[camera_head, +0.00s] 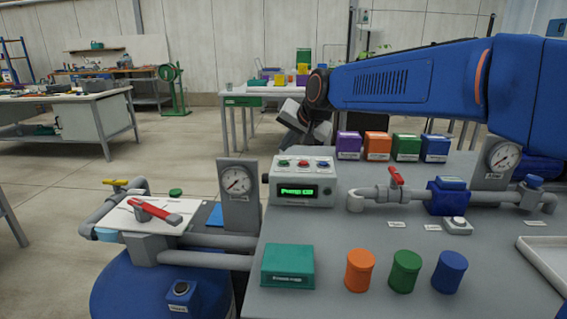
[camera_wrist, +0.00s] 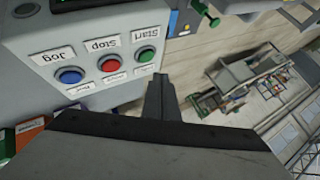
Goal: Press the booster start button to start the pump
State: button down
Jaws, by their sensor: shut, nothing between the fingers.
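The control box (camera_head: 302,185) stands on the grey bench, with a row of green, red and blue buttons on its sloped top. Its lit display (camera_head: 297,191) shows green text starting with "Pump"; the rest is hard to read. In the wrist view the box is upside down. The green button (camera_wrist: 145,54) is labelled Start, the red button (camera_wrist: 109,63) Stop and the blue button (camera_wrist: 70,75) Jog. My gripper (camera_wrist: 161,78) is shut and empty, its tips just beside the green button in that picture. In the head view my gripper is behind and above the box, its tips indistinct.
A pressure gauge (camera_head: 236,182) stands left of the box, and a red-handled valve (camera_head: 396,178) with piping is to its right. Small coloured boxes stand behind, right of the box. A teal box (camera_head: 288,265) and coloured canisters (camera_head: 405,271) stand in front.

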jog(key=shift+f, duration=0.9)
jog(key=shift+f, duration=0.1)
dwell(1.4)
jog(key=shift+f, duration=0.3)
jog(key=shift+f, duration=0.35)
dwell(1.0)
jog(key=shift+r, duration=0.8)
jog(key=shift+r, duration=0.1)
jog(key=shift+r, duration=2.4)
